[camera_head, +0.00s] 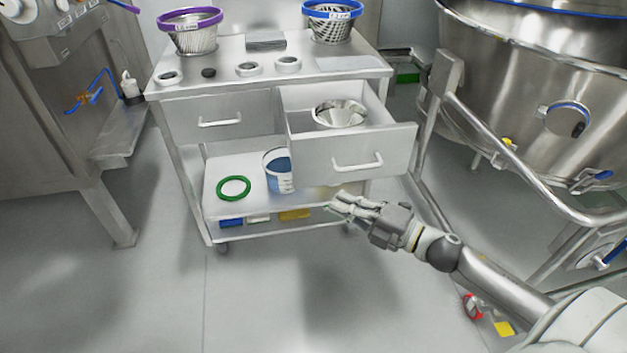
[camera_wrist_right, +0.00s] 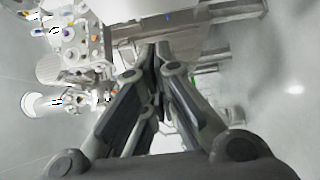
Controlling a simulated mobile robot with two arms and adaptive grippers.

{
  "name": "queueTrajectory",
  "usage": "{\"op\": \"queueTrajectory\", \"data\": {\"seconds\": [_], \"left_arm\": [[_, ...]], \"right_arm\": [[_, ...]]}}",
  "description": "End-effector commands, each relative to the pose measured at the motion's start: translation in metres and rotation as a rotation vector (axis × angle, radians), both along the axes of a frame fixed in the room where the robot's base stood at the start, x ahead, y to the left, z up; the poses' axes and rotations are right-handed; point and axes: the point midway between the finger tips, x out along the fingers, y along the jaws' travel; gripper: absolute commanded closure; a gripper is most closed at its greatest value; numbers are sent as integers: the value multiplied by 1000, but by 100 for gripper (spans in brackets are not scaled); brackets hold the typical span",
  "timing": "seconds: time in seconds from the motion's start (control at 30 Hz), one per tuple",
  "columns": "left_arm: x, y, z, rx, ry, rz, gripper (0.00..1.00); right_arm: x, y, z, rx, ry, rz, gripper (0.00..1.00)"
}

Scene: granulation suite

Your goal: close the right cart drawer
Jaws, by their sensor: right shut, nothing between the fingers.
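The right cart drawer (camera_head: 350,152) is pulled out from the cart in the head view. It has a white front with a bar handle (camera_head: 357,163), and a metal bowl (camera_head: 340,113) sits inside it. My right gripper (camera_head: 334,203) is shut and empty. In the picture it appears below the drawer front, apart from the handle. It also shows shut in the right wrist view (camera_wrist_right: 160,55). My left gripper is not in view. The left drawer (camera_head: 222,117) is shut.
The cart top (camera_head: 220,70) holds two baskets and several rings. Its lower shelf (camera_head: 225,200) holds a green ring (camera_head: 233,188) and a blue-and-white container (camera_head: 280,170). A large steel vessel (camera_head: 540,80) with a tube frame stands at right. The floor in front is mostly clear.

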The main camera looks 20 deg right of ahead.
Motion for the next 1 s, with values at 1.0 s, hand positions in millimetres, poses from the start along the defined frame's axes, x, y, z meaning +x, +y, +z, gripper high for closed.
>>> {"op": "queueTrajectory", "data": {"seconds": [1.0], "left_arm": [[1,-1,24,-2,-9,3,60]], "right_arm": [[99,27,-1,1,2,-2,100]]}}
